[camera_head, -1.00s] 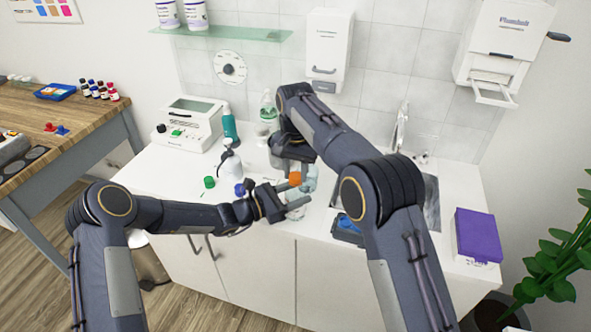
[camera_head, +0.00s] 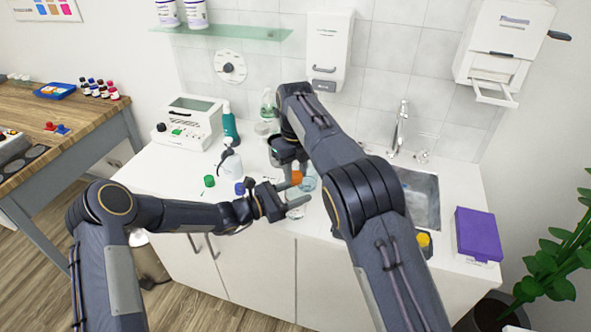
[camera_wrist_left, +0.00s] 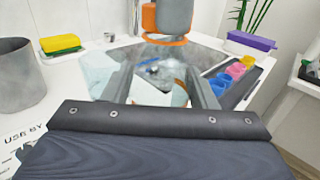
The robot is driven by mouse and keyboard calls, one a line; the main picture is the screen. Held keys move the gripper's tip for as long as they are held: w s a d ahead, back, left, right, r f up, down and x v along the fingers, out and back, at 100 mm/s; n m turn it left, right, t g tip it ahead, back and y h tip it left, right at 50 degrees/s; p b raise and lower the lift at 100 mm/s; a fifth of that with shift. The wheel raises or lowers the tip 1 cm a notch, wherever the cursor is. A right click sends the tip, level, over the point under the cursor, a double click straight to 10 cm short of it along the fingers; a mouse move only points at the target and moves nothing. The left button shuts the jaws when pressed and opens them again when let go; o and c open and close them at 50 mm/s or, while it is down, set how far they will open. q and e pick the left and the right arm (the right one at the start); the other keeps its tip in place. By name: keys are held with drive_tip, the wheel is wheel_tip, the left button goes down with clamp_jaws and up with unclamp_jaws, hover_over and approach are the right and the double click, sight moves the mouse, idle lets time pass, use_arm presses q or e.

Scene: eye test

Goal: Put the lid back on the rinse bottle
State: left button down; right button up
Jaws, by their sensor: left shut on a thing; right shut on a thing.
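The orange lid (camera_head: 297,177) is in my right gripper (camera_head: 297,168), which is shut on it. In the left wrist view the lid (camera_wrist_left: 165,41) shows as an orange rim around grey fingers, at the top centre. My left gripper (camera_head: 294,194) is shut on a clear bottle (camera_head: 296,212) at the counter's front edge; the fingers hide much of it. In the left wrist view the see-through bottle (camera_wrist_left: 160,95) is between the two fingers, below the lid. The lid appears above the bottle and apart from it; exact alignment cannot be told.
A clear beaker (camera_head: 308,183) stands close behind my grippers. A white pump bottle (camera_head: 230,163), green lid (camera_head: 209,181) and blue lid (camera_head: 240,188) are to the left. The sink (camera_head: 422,195) and purple box (camera_head: 478,232) are right. A tray of coloured cups (camera_wrist_left: 235,75) lies beside the bottle.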

drive_tip(key=o, duration=0.9)
drive_tip(key=shift+r, duration=2.3)
drive_tip(key=shift+c, duration=0.2)
